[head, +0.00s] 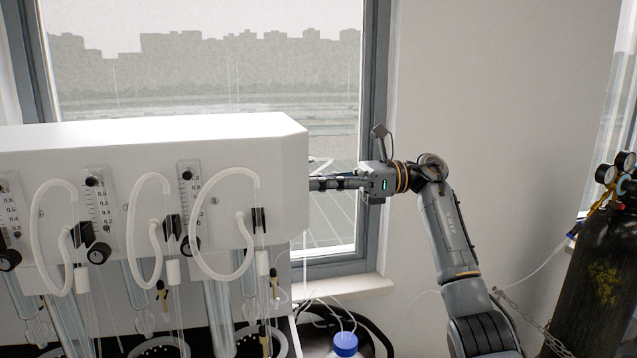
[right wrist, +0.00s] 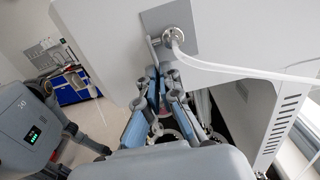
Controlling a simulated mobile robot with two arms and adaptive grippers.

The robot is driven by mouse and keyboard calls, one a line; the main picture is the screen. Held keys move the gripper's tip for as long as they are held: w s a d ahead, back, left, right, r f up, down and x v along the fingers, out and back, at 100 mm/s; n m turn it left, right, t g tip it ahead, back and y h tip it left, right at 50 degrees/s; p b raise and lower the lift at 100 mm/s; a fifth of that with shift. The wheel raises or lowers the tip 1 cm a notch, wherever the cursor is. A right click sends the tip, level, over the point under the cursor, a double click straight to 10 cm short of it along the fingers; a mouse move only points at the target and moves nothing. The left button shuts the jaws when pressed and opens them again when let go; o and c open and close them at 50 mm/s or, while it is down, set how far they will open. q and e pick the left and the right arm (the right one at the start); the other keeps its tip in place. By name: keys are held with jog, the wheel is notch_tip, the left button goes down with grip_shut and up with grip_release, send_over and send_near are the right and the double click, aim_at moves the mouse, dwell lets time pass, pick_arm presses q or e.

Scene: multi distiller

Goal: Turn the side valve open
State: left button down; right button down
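The side valve (right wrist: 173,36) is a round metal fitting on a grey plate on the white housing's side, with a white hose running right from it. Its small metal lever (right wrist: 152,46) points down and left. In the right wrist view my right gripper (right wrist: 162,80) has its fingertips close together just below the lever; contact is unclear. In the head view my right gripper (head: 318,184) reaches the distiller's right side, where the housing hides the valve. My left gripper (right wrist: 88,148) shows at the left of the right wrist view, its fingers apart and partly hidden; it is outside the head view.
The white distiller housing (head: 140,140) carries flow meters, looped hoses and glass tubes on its front. A dark gas cylinder (head: 597,275) with gauges and a chain stands at the right. A blue-capped bottle (head: 345,345) is below. Bare wall (head: 490,120) lies behind my right arm.

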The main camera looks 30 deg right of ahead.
jog(key=shift+r, duration=0.1)
jog(key=shift+s+d+r+g+h+p, duration=0.15)
jog(key=shift+r+g+h+p, duration=0.7)
jog(key=shift+h+p, duration=1.75)
jog(key=shift+w+d+r+g+h+p, duration=0.15)
jog(key=shift+r+g+h+p, duration=0.75)
jog(key=shift+h+p, duration=1.7)
jog(key=shift+s+d+r+g+h+p, duration=0.2)
jog(key=shift+r+g+h+p, duration=0.35)
jog(key=shift+r+h+p, duration=1.9)
notch_tip(320, 180, down, 3)
jog(key=shift+d+r+h+b, duration=0.1)
jog(key=shift+r+h+b, duration=0.05)
jog(key=shift+h+b, duration=0.85)
jog(key=c, duration=1.6)
grip_release()
jog(key=shift+o, duration=0.2)
jog(key=shift+w, duration=0.1)
